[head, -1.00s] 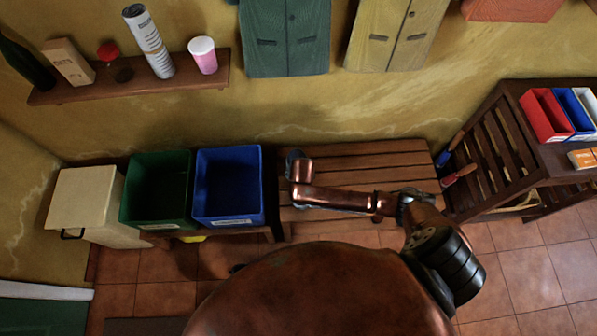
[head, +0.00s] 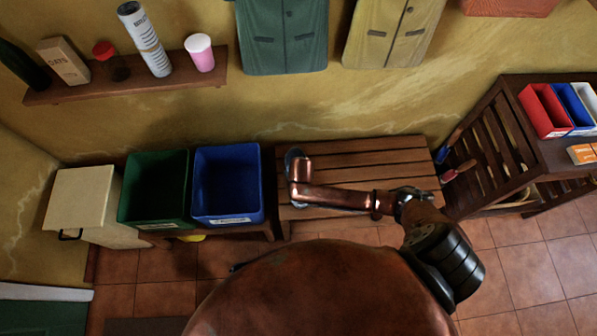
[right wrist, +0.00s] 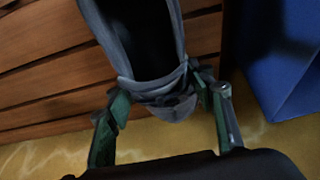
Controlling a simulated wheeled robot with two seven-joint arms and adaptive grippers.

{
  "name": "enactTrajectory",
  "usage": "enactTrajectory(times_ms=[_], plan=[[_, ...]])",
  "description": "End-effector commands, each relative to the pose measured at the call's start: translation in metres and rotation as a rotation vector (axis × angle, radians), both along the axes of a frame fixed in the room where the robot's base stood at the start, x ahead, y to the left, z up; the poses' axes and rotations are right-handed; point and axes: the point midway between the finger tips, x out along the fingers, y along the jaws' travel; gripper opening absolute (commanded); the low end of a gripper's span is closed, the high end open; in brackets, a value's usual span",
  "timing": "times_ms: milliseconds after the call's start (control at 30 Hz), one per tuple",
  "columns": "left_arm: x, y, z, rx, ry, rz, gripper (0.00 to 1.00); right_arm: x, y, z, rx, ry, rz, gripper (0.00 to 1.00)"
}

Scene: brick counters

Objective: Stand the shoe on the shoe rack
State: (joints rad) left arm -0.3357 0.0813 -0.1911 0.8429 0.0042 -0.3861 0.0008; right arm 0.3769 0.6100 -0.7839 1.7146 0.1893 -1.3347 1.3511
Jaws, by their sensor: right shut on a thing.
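The grey-blue shoe (right wrist: 140,40) hangs in my right gripper (right wrist: 163,98) in the right wrist view. The green fingers are shut on one end of it, one on each side. The shoe's dark opening faces the camera; its far end is cut off by the frame's top edge. The slatted wooden rack (head: 390,157) stands against the wall in the head view, and its slats show behind the shoe (right wrist: 45,60). My right arm reaches left across the rack to its left end. Whether the shoe touches the slats is unclear. My left gripper is out of view.
A blue bin (head: 228,215) stands close to the rack's left, with a green bin (head: 155,220) beside it. A dark slatted shelf unit (head: 480,145) with red, blue and white trays stands at the right. The rack's middle and right slats look clear.

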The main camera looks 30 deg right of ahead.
Motion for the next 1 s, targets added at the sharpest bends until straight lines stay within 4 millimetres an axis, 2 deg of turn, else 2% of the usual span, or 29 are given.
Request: enactTrajectory(times_ms=[167, 200, 467, 767, 867, 1000], plan=[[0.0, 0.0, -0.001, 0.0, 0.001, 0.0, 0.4, 0.0, 0.0, -0.004, -0.001, 0.0, 0.0, 0.19], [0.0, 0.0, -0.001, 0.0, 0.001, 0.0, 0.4, 0.0, 0.0, -0.003, -0.001, -0.001, 0.0, 0.52], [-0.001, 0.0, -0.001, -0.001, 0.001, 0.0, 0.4, 0.0, 0.0, -0.003, 0.0, 0.0, 0.0, 0.7], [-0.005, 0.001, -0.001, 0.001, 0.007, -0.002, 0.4, -0.001, 0.0, -0.002, 0.0, 0.001, 0.0, 0.7], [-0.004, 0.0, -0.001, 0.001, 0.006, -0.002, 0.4, -0.004, 0.002, 0.005, 0.001, 0.001, 0.0, 0.7], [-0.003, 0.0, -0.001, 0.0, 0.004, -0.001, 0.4, -0.011, 0.006, 0.028, 0.004, -0.002, 0.001, 0.7]])
